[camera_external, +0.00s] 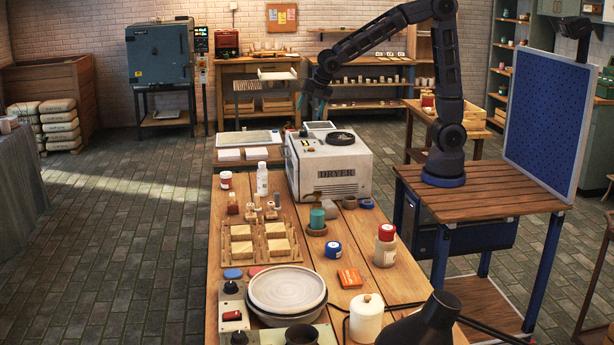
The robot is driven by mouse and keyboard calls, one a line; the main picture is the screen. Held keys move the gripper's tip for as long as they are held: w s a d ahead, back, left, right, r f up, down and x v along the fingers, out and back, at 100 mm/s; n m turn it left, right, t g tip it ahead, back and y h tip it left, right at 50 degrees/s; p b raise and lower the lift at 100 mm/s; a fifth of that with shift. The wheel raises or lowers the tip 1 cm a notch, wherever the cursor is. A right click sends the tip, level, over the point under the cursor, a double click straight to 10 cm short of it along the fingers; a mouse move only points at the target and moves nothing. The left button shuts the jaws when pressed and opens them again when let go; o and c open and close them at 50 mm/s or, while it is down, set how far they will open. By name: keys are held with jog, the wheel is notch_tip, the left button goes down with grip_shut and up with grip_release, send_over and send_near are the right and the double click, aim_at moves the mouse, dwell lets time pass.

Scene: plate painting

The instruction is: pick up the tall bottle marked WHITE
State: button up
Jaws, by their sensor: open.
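A slim, tall white bottle (262,180) stands upright on the wooden workbench, left of the dryer; its label is too small to read. My gripper (311,106) hangs from the arm with its fingers pointing down, above the back of the dryer. Its teal-tipped fingers are apart and nothing shows between them. It is higher than the bottle and to its right in the picture, not touching it.
The white dryer box (334,173) stands right beside the bottle. A red-lidded jar (226,181), a small amber bottle (233,204) and a wooden tray of blocks (262,240) are near it. A red-capped bottle (385,247) and banding wheel (287,290) stand nearer the camera.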

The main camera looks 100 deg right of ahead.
jog(key=w+d+f+n, duration=0.2)
jog(key=w+f+n, duration=0.3)
jog(key=w+f, duration=0.35)
jog(key=n, duration=0.6)
send_near(264, 163)
jog(key=w+f, duration=0.1)
jog(key=shift+s+x, duration=0.15)
jog(key=shift+x, duration=2.65)
jog(key=shift+s+x, duration=0.15)
jog(key=shift+x, duration=2.6)
jog(key=shift+d, duration=0.1)
grip_shut()
